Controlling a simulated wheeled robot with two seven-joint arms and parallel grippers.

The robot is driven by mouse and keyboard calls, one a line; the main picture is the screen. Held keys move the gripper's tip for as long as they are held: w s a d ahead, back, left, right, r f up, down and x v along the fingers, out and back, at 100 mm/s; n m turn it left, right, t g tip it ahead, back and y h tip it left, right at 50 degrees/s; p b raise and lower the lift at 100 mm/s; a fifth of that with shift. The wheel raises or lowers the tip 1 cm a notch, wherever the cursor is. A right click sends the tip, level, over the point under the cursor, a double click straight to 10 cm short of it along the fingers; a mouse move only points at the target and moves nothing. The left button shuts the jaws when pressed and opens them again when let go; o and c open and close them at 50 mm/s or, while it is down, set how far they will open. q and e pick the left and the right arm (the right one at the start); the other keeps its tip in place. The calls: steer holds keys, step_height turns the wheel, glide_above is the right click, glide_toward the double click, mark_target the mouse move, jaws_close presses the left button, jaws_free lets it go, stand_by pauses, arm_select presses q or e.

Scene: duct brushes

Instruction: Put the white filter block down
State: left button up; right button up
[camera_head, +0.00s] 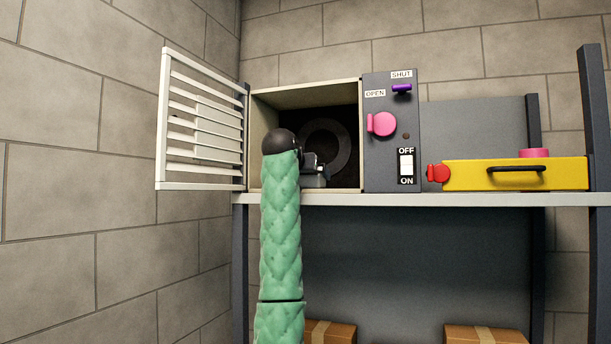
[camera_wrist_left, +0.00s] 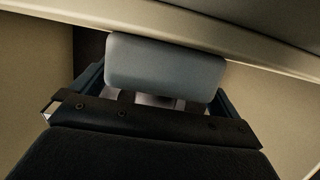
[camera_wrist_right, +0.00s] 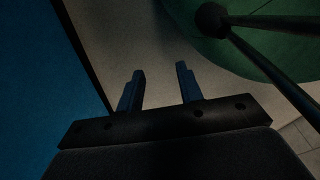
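The white filter block (camera_wrist_left: 165,65) is a pale, rounded block between the fingers of my left gripper (camera_wrist_left: 160,85) in the left wrist view. The fingers lie against its two sides. In the head view my left gripper (camera_head: 316,168) is inside the mouth of the open duct box (camera_head: 257,150), and a pale part of the block (camera_head: 314,182) shows low by the box floor. I cannot tell if the block touches the floor. My right gripper (camera_wrist_right: 160,88) is open and empty in the right wrist view; it is not in the head view.
A louvred grille door (camera_head: 203,135) stands open left of the box. A round dark opening (camera_head: 325,147) is at the back. A control panel (camera_head: 392,150) is on the right, then a yellow case (camera_head: 515,174) on the shelf (camera_head: 450,199). Cardboard boxes (camera_head: 485,335) sit below.

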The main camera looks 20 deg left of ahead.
arm_select(q)
steer(key=shift+r, duration=0.2)
steer(key=shift+s, duration=0.3)
steer(key=b+v, duration=0.3)
steer(key=v, duration=0.2)
steer(key=shift+s+f, duration=0.15)
steer(key=b+v, duration=0.2)
steer(key=v, duration=0.2)
steer(key=shift+s+r, duration=0.25)
steer(key=shift+v, duration=0.85)
arm_select(e)
steer(key=w+a+r, duration=0.3)
steer(key=w+r, duration=0.2)
steer(key=w, duration=0.4)
steer(key=shift+a+r, duration=0.25)
steer(key=shift+r, duration=0.1)
steer(key=shift+w, duration=0.15)
steer(key=shift+d, duration=0.1)
